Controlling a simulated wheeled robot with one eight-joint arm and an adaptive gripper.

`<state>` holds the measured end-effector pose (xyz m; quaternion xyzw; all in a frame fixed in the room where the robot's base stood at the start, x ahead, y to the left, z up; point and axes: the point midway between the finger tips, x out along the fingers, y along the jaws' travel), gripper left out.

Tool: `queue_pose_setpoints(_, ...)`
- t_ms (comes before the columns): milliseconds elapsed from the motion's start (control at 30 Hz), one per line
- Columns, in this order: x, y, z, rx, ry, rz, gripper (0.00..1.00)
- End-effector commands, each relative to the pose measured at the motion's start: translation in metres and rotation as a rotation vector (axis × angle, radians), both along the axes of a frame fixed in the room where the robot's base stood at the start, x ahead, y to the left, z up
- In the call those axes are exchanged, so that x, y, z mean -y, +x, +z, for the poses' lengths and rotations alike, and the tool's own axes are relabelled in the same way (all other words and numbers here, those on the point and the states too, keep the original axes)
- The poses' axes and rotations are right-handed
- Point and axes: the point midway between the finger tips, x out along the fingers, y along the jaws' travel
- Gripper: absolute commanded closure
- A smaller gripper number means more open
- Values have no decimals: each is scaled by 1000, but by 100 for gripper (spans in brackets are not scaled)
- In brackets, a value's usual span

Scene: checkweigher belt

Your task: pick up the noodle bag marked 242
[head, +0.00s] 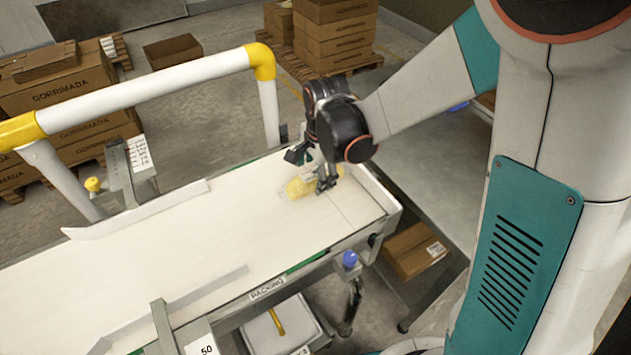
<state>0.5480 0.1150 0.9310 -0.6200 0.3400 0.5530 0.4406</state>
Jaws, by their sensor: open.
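A yellow noodle bag in clear wrapping (298,187) lies on the white belt (215,235) near its far right end. Its mark is too small to read. My gripper (312,177) is open and stands over the bag, with one dark finger at the bag's upper left and the other at its right side. The fingers and the wrist hide part of the bag. Whether the fingers touch it I cannot tell.
A white and yellow rail (150,93) runs along the belt's far side. Low guides (137,213) border the belt. A carton (413,248) sits below its right end. Stacked cartons (335,35) stand behind. The middle of the belt is clear.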

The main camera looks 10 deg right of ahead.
Motion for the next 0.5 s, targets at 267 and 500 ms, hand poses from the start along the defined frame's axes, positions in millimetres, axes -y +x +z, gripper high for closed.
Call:
queue_pose_setpoints(267, -3, 6, -33, 1, 0, -1, 30)
queue_pose_setpoints(500, -3, 6, -31, 1, -1, 0, 44)
